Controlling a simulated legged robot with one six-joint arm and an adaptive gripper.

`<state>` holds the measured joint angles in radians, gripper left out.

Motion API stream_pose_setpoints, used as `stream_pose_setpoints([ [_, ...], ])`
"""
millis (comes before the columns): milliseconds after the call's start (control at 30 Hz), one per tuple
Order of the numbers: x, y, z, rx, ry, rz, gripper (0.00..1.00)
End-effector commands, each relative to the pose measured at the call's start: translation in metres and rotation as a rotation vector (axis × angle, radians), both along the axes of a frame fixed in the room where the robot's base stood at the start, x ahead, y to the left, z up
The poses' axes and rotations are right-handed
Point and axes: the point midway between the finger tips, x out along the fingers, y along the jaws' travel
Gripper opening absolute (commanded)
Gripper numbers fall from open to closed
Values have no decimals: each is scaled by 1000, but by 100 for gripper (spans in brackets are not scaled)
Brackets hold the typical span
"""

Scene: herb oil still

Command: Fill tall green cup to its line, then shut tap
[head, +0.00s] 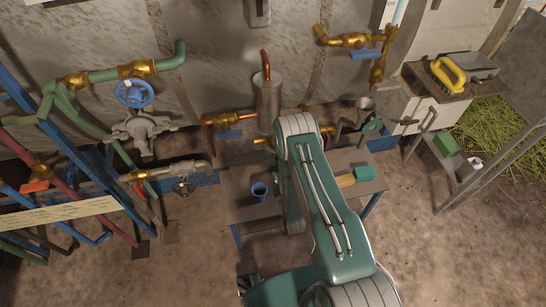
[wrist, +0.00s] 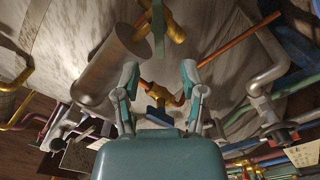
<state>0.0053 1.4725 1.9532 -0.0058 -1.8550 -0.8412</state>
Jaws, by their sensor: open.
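My gripper (wrist: 158,76) is open, with its two fingers apart and nothing seen held between them. In the head view my arm hides it. A brass tap with a blue handle (wrist: 158,96) shows beyond and between the fingers in the wrist view; I cannot tell its distance or whether it is open. A brass fitting with a blue handle (head: 228,119) sits left of the steel cylinder (head: 266,98) in the head view. No tall green cup can be made out for sure; my arm covers part of the bench.
Pipes and a blue handwheel (head: 134,93) crowd the left. A side shelf with a yellow-handled brush (head: 449,75) stands at right. The dirt floor in front is clear.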

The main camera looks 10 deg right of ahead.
Motion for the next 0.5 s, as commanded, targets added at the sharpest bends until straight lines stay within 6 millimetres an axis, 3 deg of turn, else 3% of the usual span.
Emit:
stream_pose_setpoints([
  [500, 88, 0, 1, 0, -3, 0, 54],
])
